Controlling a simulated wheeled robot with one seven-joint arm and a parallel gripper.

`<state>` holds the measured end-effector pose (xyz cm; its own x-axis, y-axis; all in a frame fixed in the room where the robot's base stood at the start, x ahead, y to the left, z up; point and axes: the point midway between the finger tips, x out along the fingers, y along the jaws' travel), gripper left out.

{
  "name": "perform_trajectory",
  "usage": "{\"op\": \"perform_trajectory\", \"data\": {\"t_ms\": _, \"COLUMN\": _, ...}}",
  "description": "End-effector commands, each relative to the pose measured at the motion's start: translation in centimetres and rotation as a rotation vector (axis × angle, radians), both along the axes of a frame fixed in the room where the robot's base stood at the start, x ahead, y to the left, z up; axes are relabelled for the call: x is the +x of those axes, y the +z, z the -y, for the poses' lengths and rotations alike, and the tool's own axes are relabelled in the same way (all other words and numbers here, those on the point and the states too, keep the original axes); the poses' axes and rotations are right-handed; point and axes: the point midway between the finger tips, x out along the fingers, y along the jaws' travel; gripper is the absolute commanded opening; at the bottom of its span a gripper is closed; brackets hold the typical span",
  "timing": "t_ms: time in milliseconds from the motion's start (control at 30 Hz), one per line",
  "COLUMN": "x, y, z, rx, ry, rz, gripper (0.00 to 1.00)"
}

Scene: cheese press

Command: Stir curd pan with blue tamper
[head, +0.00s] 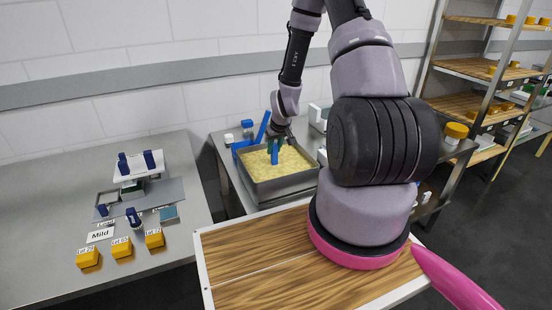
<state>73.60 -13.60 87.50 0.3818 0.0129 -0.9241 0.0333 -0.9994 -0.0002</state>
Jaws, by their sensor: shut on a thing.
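The curd pan (270,188) is a grey metal tray filled with pale yellow curd, on the steel table in the middle of the head view. My gripper (276,146) is over the far part of the pan, pointing down. It is shut on the blue tamper (275,157), whose lower part shows below the fingers at the curd. I cannot tell how deep the tamper reaches. My arm and the fingers hide the tamper's upper part.
Another blue piece (263,126) slants up behind the pan, near a blue box (247,124) and a white item (229,138). The left table (40,190) holds a small press (138,168), a "Mild" card (100,235) and several labelled yellow blocks (122,248). Cheese shelves (480,70) stand at right.

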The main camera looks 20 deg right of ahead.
Motion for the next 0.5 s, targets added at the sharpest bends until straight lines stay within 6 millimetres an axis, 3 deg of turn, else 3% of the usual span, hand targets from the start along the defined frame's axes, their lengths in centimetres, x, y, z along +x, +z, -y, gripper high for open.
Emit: {"op": "perform_trajectory", "data": {"t_ms": 500, "x": 0.2, "y": 0.0, "z": 7.0, "rx": 0.0, "ry": -0.001, "rz": 0.0, "gripper": 0.0}}
